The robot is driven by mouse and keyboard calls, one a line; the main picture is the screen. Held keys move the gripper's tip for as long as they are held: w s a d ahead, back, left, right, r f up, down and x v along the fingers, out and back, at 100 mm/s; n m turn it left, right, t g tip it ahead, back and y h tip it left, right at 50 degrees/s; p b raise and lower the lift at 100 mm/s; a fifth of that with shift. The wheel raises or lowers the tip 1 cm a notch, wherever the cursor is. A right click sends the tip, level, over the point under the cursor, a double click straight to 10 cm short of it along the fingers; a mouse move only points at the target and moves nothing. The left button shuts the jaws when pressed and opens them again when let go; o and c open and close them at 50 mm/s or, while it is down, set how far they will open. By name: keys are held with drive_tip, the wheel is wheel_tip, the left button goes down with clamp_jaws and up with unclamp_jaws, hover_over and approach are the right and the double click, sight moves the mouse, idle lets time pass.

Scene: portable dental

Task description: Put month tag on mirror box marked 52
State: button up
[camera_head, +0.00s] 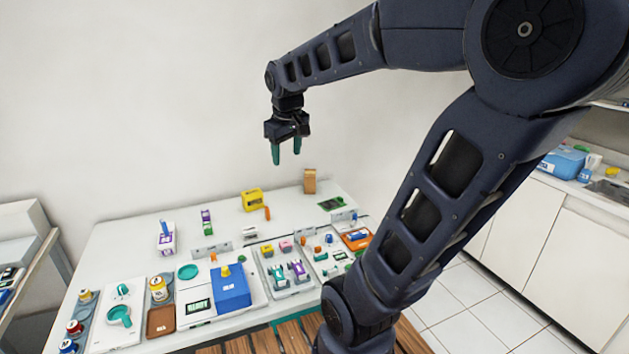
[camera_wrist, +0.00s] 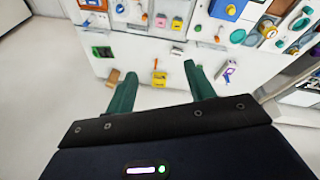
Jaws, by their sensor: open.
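My gripper (camera_head: 286,152) hangs high above the back of the white table, fingers pointing down, open and empty. Its two green fingers also show in the wrist view (camera_wrist: 158,73). I cannot make out a month tag or the number 52 on any box; the print is too small. A yellow box (camera_head: 252,200) stands at the back of the table below the gripper, with a small orange item (camera_head: 267,213) beside it. In the wrist view the yellow box (camera_wrist: 160,78) shows between the fingers. A white and purple box (camera_head: 167,245) with a blue item stands at the left.
A brown block (camera_head: 310,180) and a green board (camera_head: 331,203) are at the back right. A blue box (camera_head: 231,290), a grey tray (camera_head: 290,290) with purple and green pieces, and an orange tray (camera_head: 357,240) crowd the front.

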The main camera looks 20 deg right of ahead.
drive_tip(key=s+d+f+m+t, duration=0.1)
drive_tip(key=s+d+f+m, duration=0.2)
drive_tip(key=s, duration=0.8)
drive_tip(key=shift+d+f+m+y, duration=0.2)
drive_tip(key=shift+f+m+y, duration=0.1)
drive_tip(key=shift+f+m, duration=0.4)
